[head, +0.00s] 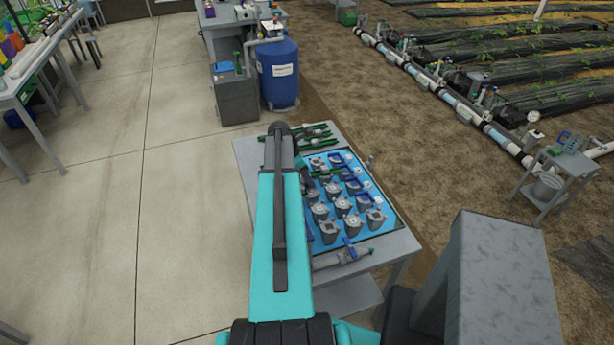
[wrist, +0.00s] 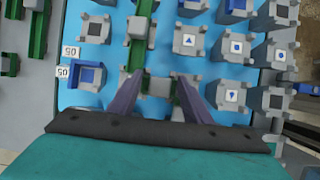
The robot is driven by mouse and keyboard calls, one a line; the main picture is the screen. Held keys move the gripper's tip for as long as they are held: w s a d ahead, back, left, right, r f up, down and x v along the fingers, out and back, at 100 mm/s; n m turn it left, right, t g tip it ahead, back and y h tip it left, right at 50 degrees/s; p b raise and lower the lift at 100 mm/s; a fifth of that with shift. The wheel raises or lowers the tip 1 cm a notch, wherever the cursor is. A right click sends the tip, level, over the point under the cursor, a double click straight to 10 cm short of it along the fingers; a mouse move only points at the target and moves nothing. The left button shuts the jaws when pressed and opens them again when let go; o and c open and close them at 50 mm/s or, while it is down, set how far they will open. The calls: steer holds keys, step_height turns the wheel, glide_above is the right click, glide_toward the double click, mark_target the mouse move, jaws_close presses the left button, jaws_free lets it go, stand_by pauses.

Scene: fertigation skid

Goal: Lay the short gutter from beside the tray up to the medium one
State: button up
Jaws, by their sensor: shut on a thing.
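In the head view my gripper (head: 308,183) is over the blue tray (head: 395,228), partly hidden behind my forearm. A green gutter piece (head: 326,172) shows just beyond it, above the tray. In the wrist view my two purple-grey fingers (wrist: 158,88) straddle a narrow gap, with the green gutter (wrist: 136,58) running up from near the left fingertip. Other green gutters (head: 312,136) lie beside the tray at the table's far end. I cannot tell which is the medium one.
The tray holds rows of grey block-like pieces (head: 375,217) with marked tops and several blue parts. A grey valve-like piece (head: 343,256) lies on the table's near edge (head: 385,255). A blue tank (head: 278,72) stands beyond.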

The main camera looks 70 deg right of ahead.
steer(key=shift+f, duration=0.35)
steer(key=o, duration=1)
steer(key=shift+o, duration=0.2)
steer(key=shift+r, duration=0.1)
steer(key=shift+r, duration=0.5)
steer(key=b+v, duration=0.4)
steer(key=v, duration=0.8)
